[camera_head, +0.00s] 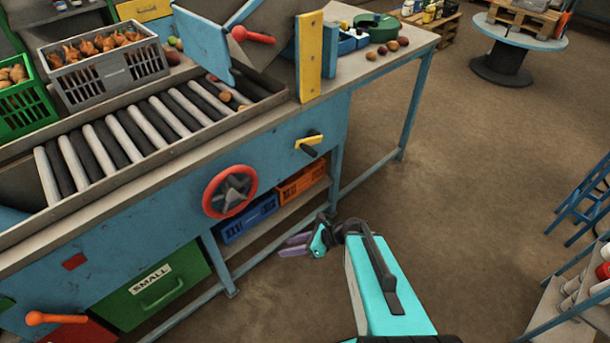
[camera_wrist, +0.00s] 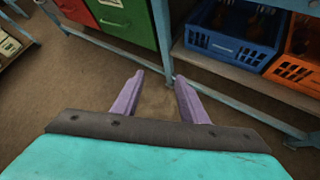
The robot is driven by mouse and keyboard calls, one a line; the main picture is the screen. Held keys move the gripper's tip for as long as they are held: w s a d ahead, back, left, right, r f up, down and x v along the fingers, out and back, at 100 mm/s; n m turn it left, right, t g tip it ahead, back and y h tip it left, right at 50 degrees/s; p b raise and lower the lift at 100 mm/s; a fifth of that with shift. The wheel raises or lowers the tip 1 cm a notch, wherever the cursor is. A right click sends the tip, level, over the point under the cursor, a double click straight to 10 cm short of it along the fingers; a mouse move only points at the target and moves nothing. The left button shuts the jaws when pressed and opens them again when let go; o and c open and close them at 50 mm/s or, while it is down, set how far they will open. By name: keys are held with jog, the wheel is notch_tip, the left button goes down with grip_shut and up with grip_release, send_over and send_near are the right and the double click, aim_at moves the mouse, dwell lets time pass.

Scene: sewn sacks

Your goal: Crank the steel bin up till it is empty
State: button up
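A grey metal bin (camera_head: 275,42) with blue side plates, likely the steel bin, sits tilted at the top of the roller bench; its inside cannot be seen well. A red-ended lever (camera_head: 252,35) shows on it. A red handwheel (camera_head: 230,190) with a dark hub is on the bench's blue front. A small handle (camera_head: 309,143) with a yellow plate and dark grip is to its upper right; I cannot tell which one is the crank. My gripper (camera_head: 295,246) is low in front of the bench, apart from both. Its purple fingers (camera_wrist: 159,79) are open and empty.
Rollers (camera_head: 130,130) run along the bench with a few round items at their right end. Blue (camera_head: 248,218) and orange (camera_head: 302,183) crates sit on the lower shelf. A green drawer (camera_head: 155,288) is at lower left.

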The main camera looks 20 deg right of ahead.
jog(key=s+d+f+n+g+h, duration=0.2)
jog(key=s+f+n+g+h, duration=0.3)
jog(key=s+n, duration=0.7)
jog(key=s+d+f+n+g+h, duration=0.3)
jog(key=s+f+n, duration=0.5)
jog(key=s+n, duration=0.4)
jog(key=shift+s+d+f+n+g+h, duration=0.35)
jog(key=shift+n+g+h, duration=0.6)
jog(key=shift+n, duration=0.35)
